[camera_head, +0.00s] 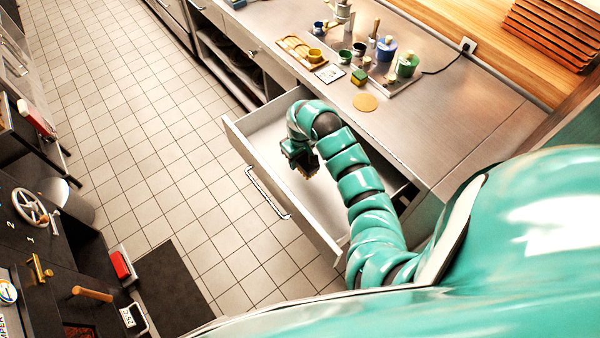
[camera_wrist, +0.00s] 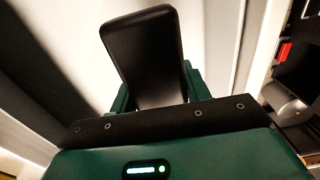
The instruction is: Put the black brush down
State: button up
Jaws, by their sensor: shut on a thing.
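The black brush (camera_wrist: 145,55) is gripped between the green jaws in the wrist view, its broad dark end pointing away from my gripper. My gripper (camera_head: 302,162) is shut on it and hangs over the open drawer (camera_head: 264,138) in the head view. There the brush is small and dark, hard to tell from the jaws. The drawer's pale inside (camera_wrist: 65,40) lies behind the brush in the wrist view. I cannot tell how high the brush is above the drawer bottom. My arm hides part of the drawer.
The steel counter (camera_head: 450,130) lies behind the drawer, with several cups, pots and a round tan disc (camera_head: 365,102) on it. The tiled floor (camera_head: 190,190) in front of the drawer is clear. A dark bench (camera_head: 30,240) with a valve wheel stands at left.

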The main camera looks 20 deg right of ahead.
jog(key=p, duration=0.2)
send_over(301, 178)
notch_tip(301, 178, down, 5)
jog(key=shift+s+a+r, duration=0.1)
jog(key=shift+s, duration=0.05)
jog(key=shift+f, duration=0.6)
jog(key=shift+f+p, duration=0.65)
jog(key=shift+f, duration=1.3)
jog(key=shift+f, duration=0.1)
jog(key=o, duration=1.3)
jog(key=shift+r, duration=0.2)
jog(key=shift+w+r, duration=0.2)
jog(key=shift+r, duration=0.35)
jog(key=shift+s+r+b, duration=0.1)
jog(key=shift+r+b, duration=1.6)
jog(key=shift+r, duration=3.65)
